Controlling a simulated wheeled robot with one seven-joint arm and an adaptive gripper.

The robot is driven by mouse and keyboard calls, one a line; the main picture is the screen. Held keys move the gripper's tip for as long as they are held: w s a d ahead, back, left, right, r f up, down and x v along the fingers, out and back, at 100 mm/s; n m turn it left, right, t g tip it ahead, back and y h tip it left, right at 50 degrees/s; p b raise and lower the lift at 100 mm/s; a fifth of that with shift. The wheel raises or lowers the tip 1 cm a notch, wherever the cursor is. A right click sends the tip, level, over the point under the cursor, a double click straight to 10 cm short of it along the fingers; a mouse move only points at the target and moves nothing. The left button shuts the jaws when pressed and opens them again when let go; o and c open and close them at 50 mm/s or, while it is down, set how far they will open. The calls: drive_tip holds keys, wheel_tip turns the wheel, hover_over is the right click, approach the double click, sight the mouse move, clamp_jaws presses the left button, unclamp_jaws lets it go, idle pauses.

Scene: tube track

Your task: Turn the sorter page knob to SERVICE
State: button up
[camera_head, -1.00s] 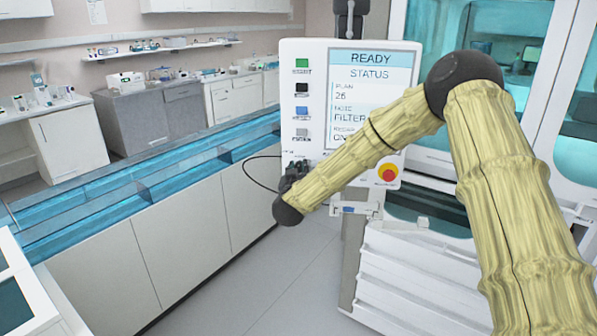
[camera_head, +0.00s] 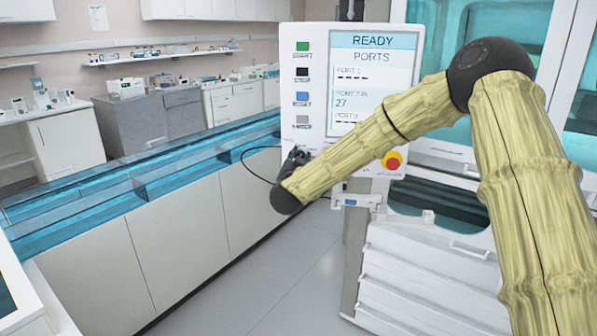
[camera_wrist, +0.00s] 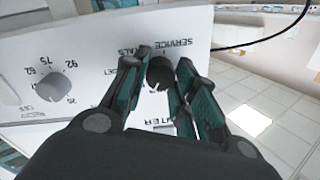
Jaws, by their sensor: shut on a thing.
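The dark page knob (camera_wrist: 159,73) stands on the white control panel (camera_wrist: 105,55) in the wrist view. My gripper (camera_wrist: 164,59) is shut on this knob, one finger on each side. The lettering appears upside down, and SERVICE (camera_wrist: 174,43) is printed just above the knob in the picture. A small pale mark shows at the knob's lower edge; exactly which label it indicates I cannot tell. In the head view the panel's screen (camera_head: 374,90) reads READY and PORTS. My arm hides the knob there, and only part of my gripper (camera_head: 296,160) shows.
A grey dial (camera_wrist: 52,87) with numbers is beside the knob. The red stop button (camera_head: 392,161) is close to my forearm. Several coloured buttons line the panel's left side. A black cable (camera_head: 246,166) loops left of it. Open floor (camera_head: 290,285) lies below.

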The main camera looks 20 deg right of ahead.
drive_tip(key=m+b, duration=1)
drive_tip(key=b, duration=0.1)
drive_tip(key=m+g+h+b, duration=0.1)
drive_tip(key=m+b, duration=1)
drive_tip(key=b, duration=0.1)
drive_tip(key=m+b, duration=1.1)
drive_tip(key=b, duration=0.1)
drive_tip(key=shift+a+f, duration=0.1)
drive_tip(key=shift+f, duration=0.15)
drive_tip(key=shift+r+m+b, duration=0.2)
drive_tip(key=shift+m+b, duration=0.9)
drive_tip(key=shift+b, duration=0.1)
drive_tip(key=shift+r, duration=0.1)
drive_tip(key=o, duration=1)
drive_tip(key=shift+o, duration=0.2)
